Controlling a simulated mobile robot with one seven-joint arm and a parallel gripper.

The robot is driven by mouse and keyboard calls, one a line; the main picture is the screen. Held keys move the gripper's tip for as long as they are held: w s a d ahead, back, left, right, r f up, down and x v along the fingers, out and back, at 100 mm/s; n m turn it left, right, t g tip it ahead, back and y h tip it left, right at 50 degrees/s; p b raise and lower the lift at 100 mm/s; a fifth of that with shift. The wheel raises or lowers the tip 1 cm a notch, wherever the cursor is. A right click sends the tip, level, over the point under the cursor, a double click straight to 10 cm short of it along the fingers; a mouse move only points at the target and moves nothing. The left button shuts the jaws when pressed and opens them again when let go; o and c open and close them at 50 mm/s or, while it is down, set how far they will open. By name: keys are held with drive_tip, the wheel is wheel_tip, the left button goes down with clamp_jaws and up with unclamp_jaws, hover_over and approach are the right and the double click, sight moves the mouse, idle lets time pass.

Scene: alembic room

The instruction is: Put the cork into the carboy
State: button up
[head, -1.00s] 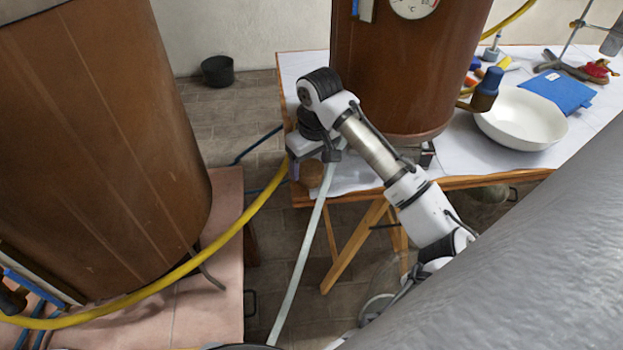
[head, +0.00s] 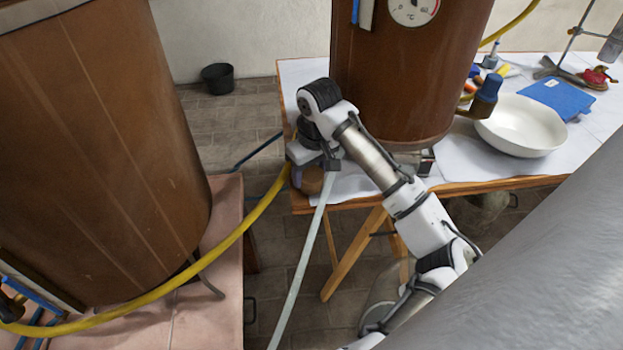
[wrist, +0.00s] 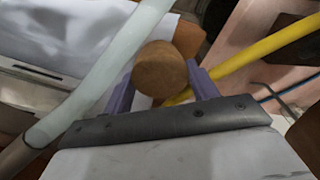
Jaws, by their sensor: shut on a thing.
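My gripper (wrist: 160,92) is shut on the cork (wrist: 159,68), a round brown piece between its two purple fingers in the wrist view. In the head view the cork (head: 312,180) shows below my gripper (head: 303,178), at the near left corner of the white-covered table. No carboy is clearly identifiable; a rounded glassy shape (head: 380,315) sits low on the floor near my arm, partly hidden by it.
A pale hose (head: 303,260) passes close beside the cork, and a yellow hose (head: 225,252) runs to its left. A large copper vessel (head: 400,75) stands on the table (head: 345,187); another (head: 95,150) stands at left. A white bowl (head: 520,128) is at right.

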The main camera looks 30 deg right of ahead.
sight(309, 173)
drive_tip(key=shift+r+p, duration=1.6)
drive_tip(key=shift+r, duration=0.35)
